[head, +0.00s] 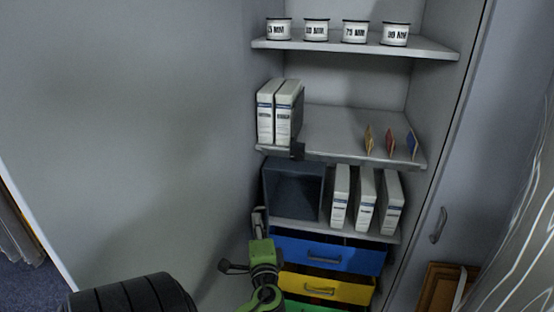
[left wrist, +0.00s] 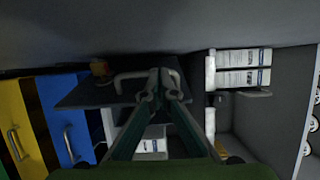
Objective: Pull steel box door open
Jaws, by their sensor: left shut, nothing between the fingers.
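The steel box (head: 293,190) is dark blue-grey and stands on the lower shelf, left of several white binders. Its front looks open in the head view, showing a dark hollow. My left gripper (head: 258,213) is at its lower left edge, fingers shut and empty. In the left wrist view a dark flat panel (left wrist: 85,95), perhaps the box door, lies left of the fingertips (left wrist: 162,90). A pale U-shaped handle (left wrist: 130,77) shows just beyond the fingers; whether they touch it, I cannot tell. My right gripper is out of view.
Blue (head: 330,252) and yellow (head: 325,288) drawers sit below the box. Two binders (head: 278,112) stand on the shelf above, with several labelled mugs (head: 316,30) higher up. A large grey panel (head: 130,130) fills the left side. A cabinet door handle (head: 438,225) is at right.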

